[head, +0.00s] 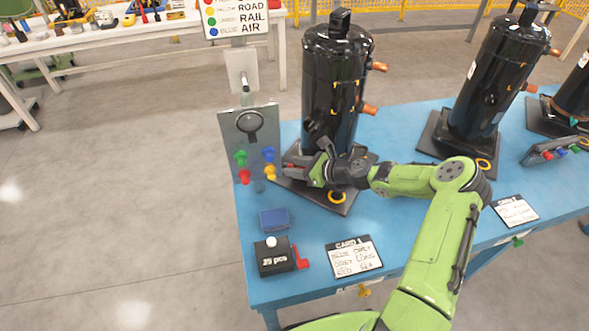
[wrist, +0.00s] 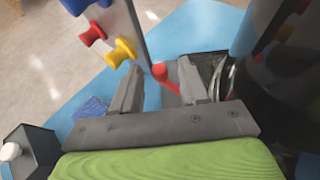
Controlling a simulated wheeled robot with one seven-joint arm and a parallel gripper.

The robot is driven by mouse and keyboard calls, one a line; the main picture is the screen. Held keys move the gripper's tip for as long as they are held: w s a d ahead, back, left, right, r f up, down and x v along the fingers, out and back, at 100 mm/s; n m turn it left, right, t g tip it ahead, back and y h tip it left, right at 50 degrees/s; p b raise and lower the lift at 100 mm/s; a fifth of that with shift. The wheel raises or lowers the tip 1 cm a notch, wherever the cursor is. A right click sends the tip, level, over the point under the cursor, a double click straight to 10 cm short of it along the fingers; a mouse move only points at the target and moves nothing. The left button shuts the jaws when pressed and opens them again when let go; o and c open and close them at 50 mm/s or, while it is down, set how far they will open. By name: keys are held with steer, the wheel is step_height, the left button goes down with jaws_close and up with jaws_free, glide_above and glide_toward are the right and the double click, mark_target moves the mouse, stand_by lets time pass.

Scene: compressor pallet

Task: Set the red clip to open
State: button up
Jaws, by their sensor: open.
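A red clip (wrist: 161,74), with a rounded end and a short arm, shows between the finger ends in the wrist view. A small red part of it (head: 291,165) shows beside my gripper in the head view, at the near left of the black compressor's base. My gripper (wrist: 160,68) is open, with its two grey fingers on either side of the red clip. In the head view my gripper (head: 300,160) is low beside the compressor (head: 330,95). I cannot tell whether a finger touches the clip. The clip's lower part is partly hidden, and its setting is unclear.
An upright grey panel (head: 240,125) with green, blue, red and yellow knobs stands left of my gripper. A black box (head: 272,262) with a red lever, a blue block (head: 274,219) and a card (head: 354,257) lie on the blue table (head: 400,250). More compressors (head: 490,80) stand right.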

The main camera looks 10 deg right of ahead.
steer(key=shift+w+a+f, duration=0.15)
steer(key=shift+w+a, duration=0.15)
jaws_close()
steer(key=shift+s+d+n+g+y, duration=0.1)
steer(key=shift+s+n+g+y, duration=0.2)
steer(key=shift+n+g+y, duration=0.35)
jaws_free()
steer(key=shift+p, duration=0.3)
